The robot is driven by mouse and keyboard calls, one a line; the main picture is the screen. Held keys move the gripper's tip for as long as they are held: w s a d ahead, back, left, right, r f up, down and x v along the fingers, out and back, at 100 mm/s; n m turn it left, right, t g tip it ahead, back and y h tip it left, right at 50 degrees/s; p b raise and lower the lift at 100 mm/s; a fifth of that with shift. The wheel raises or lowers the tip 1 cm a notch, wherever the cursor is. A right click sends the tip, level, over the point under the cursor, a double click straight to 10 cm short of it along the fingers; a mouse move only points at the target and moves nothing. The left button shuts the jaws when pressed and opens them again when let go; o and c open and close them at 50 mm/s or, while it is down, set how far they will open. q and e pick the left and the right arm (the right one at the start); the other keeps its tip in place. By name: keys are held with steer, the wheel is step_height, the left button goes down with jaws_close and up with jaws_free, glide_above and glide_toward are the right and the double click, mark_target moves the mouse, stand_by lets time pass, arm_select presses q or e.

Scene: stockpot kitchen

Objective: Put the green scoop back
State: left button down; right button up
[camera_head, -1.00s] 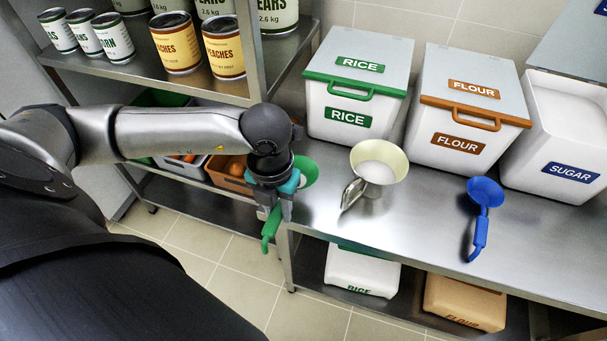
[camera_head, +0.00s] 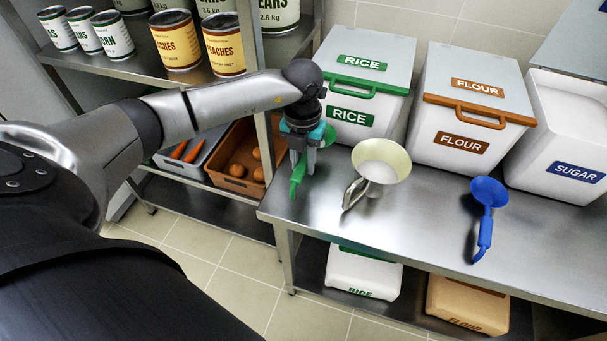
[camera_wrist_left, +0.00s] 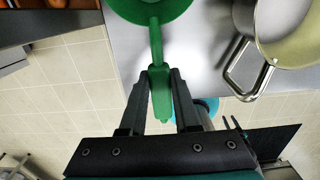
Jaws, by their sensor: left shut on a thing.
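The green scoop (camera_head: 298,173) is in my left gripper (camera_head: 299,165), its handle pointing down in the head view. In the left wrist view, my left gripper (camera_wrist_left: 161,85) is shut on the green handle (camera_wrist_left: 159,92), with the green bowl beyond the fingertips at the top edge. The gripper is over the left end of the steel counter (camera_head: 330,212), in front of the rice bin (camera_head: 352,98), whose lid is closed. The scoop's bowl is mostly hidden behind the gripper in the head view. My right gripper is not in view.
A cream-and-metal pot (camera_head: 379,178) with white contents stands just right of the scoop. A blue scoop (camera_head: 485,212) lies farther right, before the closed flour bin (camera_head: 470,105) and open sugar bin (camera_head: 565,130). A can shelf (camera_head: 150,75) is left.

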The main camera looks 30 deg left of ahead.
arm_select(q)
step_height(320, 180, down, 4)
steer(key=shift+f+b, duration=0.2)
steer(key=shift+b, duration=0.25)
steer(key=shift+w+f, duration=0.1)
steer(key=shift+w, duration=0.1)
steer(key=shift+f, duration=0.1)
steer(key=c, duration=0.6)
jaws_free()
steer(key=shift+c, duration=0.2)
step_height(320, 180, up, 12)
steer(key=shift+s+r+p, duration=0.1)
steer(key=shift+s+p, duration=0.05)
steer(key=shift+p, duration=1)
